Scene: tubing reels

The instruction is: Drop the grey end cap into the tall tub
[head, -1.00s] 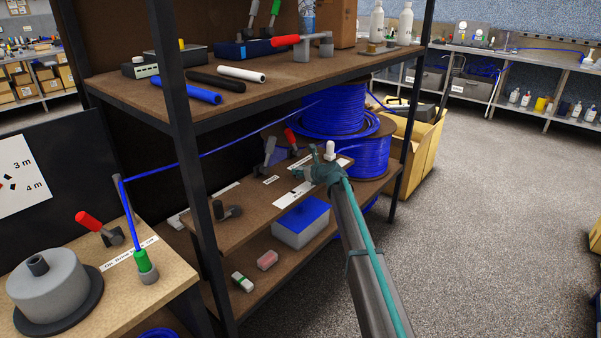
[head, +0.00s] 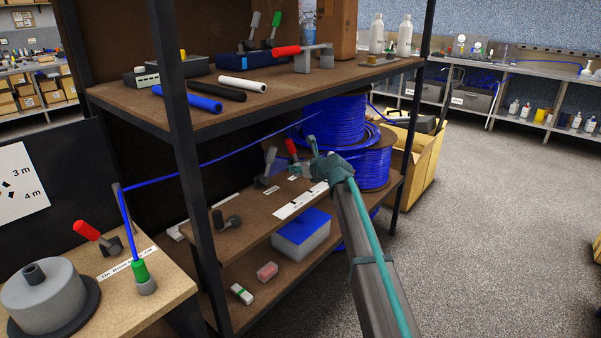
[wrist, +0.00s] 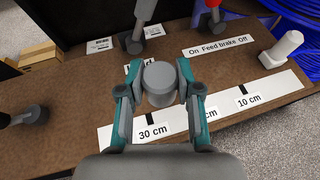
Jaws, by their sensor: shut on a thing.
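My gripper (head: 307,157) is over the right end of the middle shelf board, small and seen from behind in the head view. In the wrist view its two teal fingers (wrist: 160,80) are shut on a short grey cylindrical cap (wrist: 160,88), the grey end cap. It is held above the board with the length labels below it. In the head view the cap cannot be made out. I cannot tell for sure which container is the tall tub. A grey box with a blue top (head: 302,236) stands on the low shelf below my gripper.
A white peg (wrist: 283,48) stands on the board right of the cap. Lever handles (wrist: 143,22) rise beyond it. Blue tubing reels (head: 340,120) sit behind my gripper.

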